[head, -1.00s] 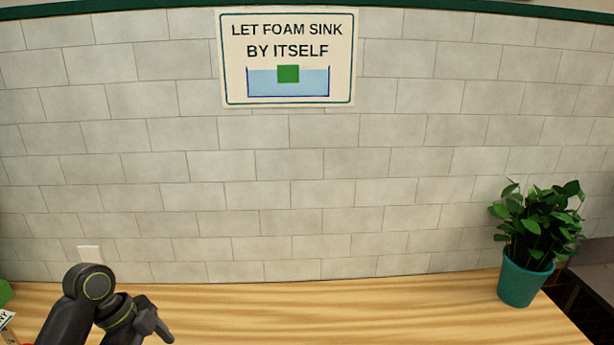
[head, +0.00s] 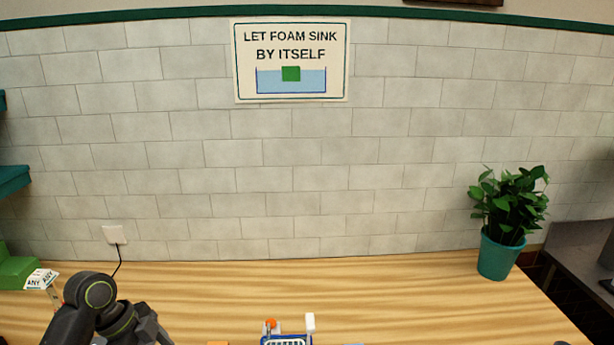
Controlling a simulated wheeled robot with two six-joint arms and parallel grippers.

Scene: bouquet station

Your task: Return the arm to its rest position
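My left arm comes in at the bottom left of the head view, bent at a dark joint with a green ring. My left gripper (head: 150,330) hangs low over the wooden table (head: 330,287), partly cut off by the bottom edge. Whether its fingers are open or shut is not clear. No object shows in it. My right arm and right gripper are out of view.
A potted plant (head: 498,255) stands at the table's right end. A green block (head: 17,269) and a small "ANY" label (head: 41,279) are at the left. A blue item (head: 286,340) with orange and white parts shows at the bottom edge. The middle of the table is clear.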

